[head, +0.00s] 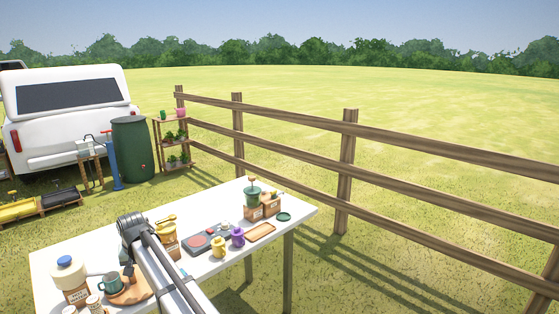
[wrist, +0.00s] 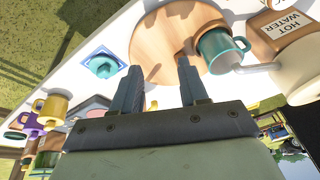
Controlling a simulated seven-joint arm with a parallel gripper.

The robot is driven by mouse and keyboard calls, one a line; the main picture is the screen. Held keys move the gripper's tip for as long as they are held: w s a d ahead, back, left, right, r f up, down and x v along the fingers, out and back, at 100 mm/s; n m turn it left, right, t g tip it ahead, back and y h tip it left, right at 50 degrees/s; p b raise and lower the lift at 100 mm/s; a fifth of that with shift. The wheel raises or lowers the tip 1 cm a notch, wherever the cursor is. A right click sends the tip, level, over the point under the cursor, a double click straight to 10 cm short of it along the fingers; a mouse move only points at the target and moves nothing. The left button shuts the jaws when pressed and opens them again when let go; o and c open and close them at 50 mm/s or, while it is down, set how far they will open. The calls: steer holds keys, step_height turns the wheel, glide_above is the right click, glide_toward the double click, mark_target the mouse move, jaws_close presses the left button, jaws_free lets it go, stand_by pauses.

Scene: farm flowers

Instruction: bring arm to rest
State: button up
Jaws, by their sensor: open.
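My gripper (wrist: 159,66) is open in the wrist view, its two fingers apart with nothing seen between them. The fingers point toward a round wooden board (wrist: 160,40) on the white table (head: 60,258). A teal mug (wrist: 215,52) is at the board's right side in that view, close to the right finger. In the head view my arm reaches over the table from the bottom edge, and the mug (head: 110,283) is left of it. The gripper's fingers are hard to make out there.
A hot-water container (head: 70,278) stands left of the mug. A wooden fence (head: 345,170) runs behind. The air above the table's right end looks clear.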

steer(key=s+d+f+g+h, duration=0.1)
steer(key=s+d+f, duration=0.4)
steer(key=d+f, duration=0.6)
steer(key=s+d+f+n+g+h, duration=0.1)
steer(key=s+d+f, duration=0.4)
steer(key=d+f, duration=0.55)
steer(key=s+d+f+g+h, duration=0.1)
steer(key=s+d+f, duration=0.4)
steer(key=d+f, duration=0.65)
steer(key=s+d+f+m+g, duration=0.2)
steer(key=s+d+f, duration=0.3)
steer(key=s+d, duration=0.4)
steer(key=s+d+f+m+g, duration=0.1)
steer(key=s+d+f, duration=0.3)
steer(key=s+d, duration=0.6)
steer(key=s+d+f+m+g, duration=0.2)
steer(key=s+d+f, duration=0.3)
steer(key=s+d, duration=0.4)
steer(key=shift+s+d+f+m+g+y, duration=0.2)
steer(key=shift+s+f+m+g+y, duration=0.3)
steer(key=shift+s, duration=0.7)
